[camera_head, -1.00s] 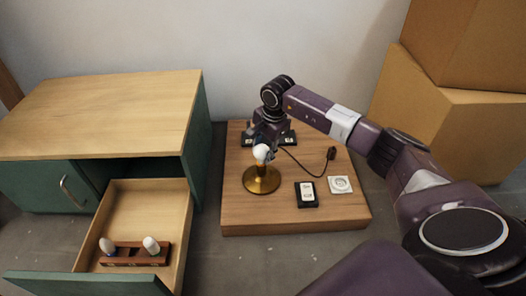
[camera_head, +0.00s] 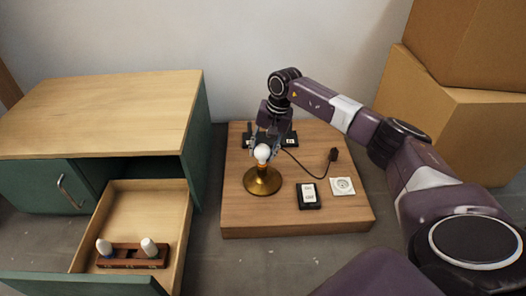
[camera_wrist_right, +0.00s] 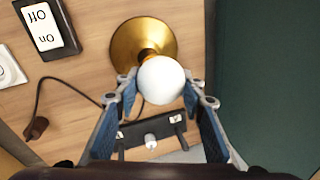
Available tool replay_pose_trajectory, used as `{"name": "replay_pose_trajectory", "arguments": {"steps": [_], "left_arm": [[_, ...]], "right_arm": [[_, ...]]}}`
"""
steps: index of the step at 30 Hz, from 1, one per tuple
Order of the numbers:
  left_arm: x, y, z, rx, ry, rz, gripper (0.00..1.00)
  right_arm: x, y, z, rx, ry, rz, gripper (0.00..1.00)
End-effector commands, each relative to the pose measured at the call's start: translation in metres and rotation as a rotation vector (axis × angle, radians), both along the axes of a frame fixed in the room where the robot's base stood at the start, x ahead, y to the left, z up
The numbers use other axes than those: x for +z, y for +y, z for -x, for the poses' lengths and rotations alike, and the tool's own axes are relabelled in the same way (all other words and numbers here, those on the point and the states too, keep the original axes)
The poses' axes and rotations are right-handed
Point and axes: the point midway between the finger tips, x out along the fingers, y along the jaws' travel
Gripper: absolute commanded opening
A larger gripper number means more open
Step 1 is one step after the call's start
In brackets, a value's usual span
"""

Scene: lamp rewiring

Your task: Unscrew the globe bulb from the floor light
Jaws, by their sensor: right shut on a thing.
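The globe bulb (camera_head: 262,153) is white and round and sits on top of the floor light (camera_head: 262,181), which has a round brass base. My right gripper (camera_head: 264,148) is at the bulb from behind and above. In the right wrist view, the globe bulb (camera_wrist_right: 161,80) is between the two fingertips of the right gripper (camera_wrist_right: 160,92), which are shut on its sides. The brass lamp base (camera_wrist_right: 140,45) shows beyond the bulb, with a small part of the socket visible. My left gripper is not in view.
The lamp stands on a wooden board (camera_head: 240,217) with a black switch (camera_head: 308,195), a white outlet (camera_head: 342,186) and a plug on a cord (camera_head: 333,155). An open drawer (camera_head: 170,205) at left holds a rack (camera_head: 130,258) with two bulbs. Boxes (camera_head: 450,120) stand at right.

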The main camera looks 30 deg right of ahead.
Motion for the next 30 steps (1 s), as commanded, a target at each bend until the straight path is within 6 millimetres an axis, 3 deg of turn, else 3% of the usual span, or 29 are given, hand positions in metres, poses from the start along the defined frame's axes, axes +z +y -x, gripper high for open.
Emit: {"name": "replay_pose_trajectory", "arguments": {"steps": [16, 27, 28, 30], "left_arm": [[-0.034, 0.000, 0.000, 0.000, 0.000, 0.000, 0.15], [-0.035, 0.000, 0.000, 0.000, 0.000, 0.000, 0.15], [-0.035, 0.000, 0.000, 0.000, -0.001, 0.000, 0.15], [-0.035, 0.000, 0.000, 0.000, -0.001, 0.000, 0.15]], "right_arm": [[-0.002, 0.004, -0.003, 0.599, 0.001, -0.002, 0.15], [0.000, 0.004, -0.002, 0.679, 0.002, -0.003, 0.15], [0.000, 0.004, -0.002, 0.679, 0.001, -0.002, 0.40], [0.000, 0.004, -0.002, 0.678, 0.001, -0.002, 0.48]]}}
